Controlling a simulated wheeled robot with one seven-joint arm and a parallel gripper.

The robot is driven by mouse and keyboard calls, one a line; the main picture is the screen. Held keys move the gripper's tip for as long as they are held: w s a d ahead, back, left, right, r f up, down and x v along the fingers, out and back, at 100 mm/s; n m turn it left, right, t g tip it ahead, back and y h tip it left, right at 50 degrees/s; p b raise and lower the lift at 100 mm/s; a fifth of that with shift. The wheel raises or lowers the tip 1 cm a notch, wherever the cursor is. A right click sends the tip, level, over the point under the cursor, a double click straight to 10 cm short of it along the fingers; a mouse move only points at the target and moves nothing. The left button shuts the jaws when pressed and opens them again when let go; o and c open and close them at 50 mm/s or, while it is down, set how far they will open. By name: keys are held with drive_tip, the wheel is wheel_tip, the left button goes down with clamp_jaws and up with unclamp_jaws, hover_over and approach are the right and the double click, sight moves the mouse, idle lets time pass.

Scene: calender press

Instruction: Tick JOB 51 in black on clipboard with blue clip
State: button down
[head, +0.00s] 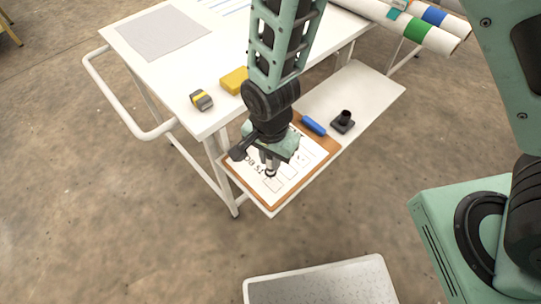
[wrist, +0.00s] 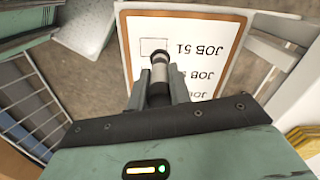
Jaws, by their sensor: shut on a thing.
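The clipboard (head: 331,148) with a brown board, white sheet and blue clip (head: 313,125) lies on the low white shelf. In the wrist view the sheet (wrist: 214,24) shows upside down, with JOB 51 (wrist: 196,52) and an outlined box (wrist: 153,44) beside it. The visible part of that box looks blank. My gripper (head: 268,163) is over the sheet, shut on a grey marker with a dark end (wrist: 160,70). The marker's end overlaps the JOB 51 box's lower edge in the wrist view; I cannot tell whether it touches the paper. Lower rows are partly hidden by my gripper.
A black holder (head: 343,123) stands on the shelf right of the clip. A white rail (head: 120,108) juts out at left.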

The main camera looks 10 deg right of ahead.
drive_tip(key=shift+f, duration=0.5)
idle(1.3)
drive_tip(key=shift+s, duration=0.1)
drive_tip(key=shift+s+a, duration=0.1)
drive_tip(key=shift+s, duration=0.35)
drive_tip(key=shift+p, duration=0.5)
idle(1.0)
drive_tip(key=shift+s+d+r, duration=0.1)
drive_tip(key=shift+s+d, duration=0.05)
drive_tip(key=shift+d, duration=0.35)
drive_tip(key=shift+d+p, duration=0.1)
drive_tip(key=shift+p, duration=0.35)
idle(1.7)
drive_tip(key=shift+s+d, duration=0.2)
drive_tip(key=shift+d, duration=0.25)
idle(1.1)
